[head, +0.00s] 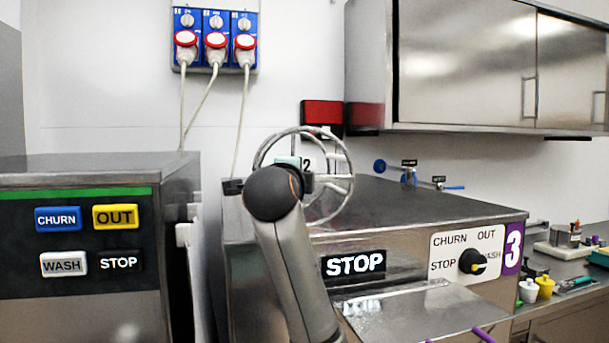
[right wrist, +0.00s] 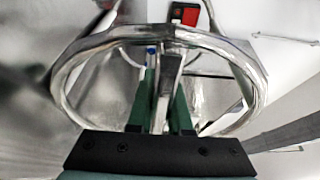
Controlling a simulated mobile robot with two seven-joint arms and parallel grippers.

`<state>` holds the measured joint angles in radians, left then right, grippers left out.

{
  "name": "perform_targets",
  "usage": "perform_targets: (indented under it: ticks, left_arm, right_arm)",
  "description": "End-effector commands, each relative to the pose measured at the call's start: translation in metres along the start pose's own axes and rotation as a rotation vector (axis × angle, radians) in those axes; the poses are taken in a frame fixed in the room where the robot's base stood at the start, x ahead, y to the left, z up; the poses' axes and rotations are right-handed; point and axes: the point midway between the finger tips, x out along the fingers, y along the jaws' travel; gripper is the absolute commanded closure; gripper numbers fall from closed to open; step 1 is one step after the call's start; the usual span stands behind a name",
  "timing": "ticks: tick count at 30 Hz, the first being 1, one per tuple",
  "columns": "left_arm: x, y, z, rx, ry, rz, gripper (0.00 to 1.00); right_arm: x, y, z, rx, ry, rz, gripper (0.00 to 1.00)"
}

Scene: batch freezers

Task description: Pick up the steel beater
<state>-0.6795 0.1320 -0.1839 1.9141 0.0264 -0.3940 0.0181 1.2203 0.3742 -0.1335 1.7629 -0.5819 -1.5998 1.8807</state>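The steel beater (head: 300,130), an open frame of shiny steel rings, is up in the air above the machine in the middle of the head view. My right arm's wrist hides part of it there, and my right gripper is mostly hidden behind that wrist. In the right wrist view, the green fingers of my right gripper (right wrist: 161,100) stand on either side of a flat steel bar of the beater (right wrist: 166,80) and are closed on it. The rings curve around the fingers on both sides. My left gripper is not in view.
The batch freezer marked 3 (head: 480,222) stands below the beater, with a STOP label, a dial (head: 472,261) and a steel shelf (head: 410,308) in front. Another machine (head: 90,280) is at the left. A wall cabinet (head: 465,65) hangs upper right. A counter with small items is at the right.

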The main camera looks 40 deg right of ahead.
Motion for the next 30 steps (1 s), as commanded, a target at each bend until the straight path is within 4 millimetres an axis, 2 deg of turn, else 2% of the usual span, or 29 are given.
perform_targets:
  ticks: [1,3,30]
  left_arm:
    - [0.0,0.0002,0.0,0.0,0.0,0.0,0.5]
    - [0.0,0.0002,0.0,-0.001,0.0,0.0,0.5]
    - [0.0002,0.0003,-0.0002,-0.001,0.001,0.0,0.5]
  right_arm:
    - [-0.0001,0.0002,0.0001,0.0,0.0,0.001,0.93]
    - [-0.0002,0.0002,0.0001,0.0,0.0,0.001,1.0]
    - [-0.0001,0.0008,0.0003,-0.001,0.0,0.002,1.0]
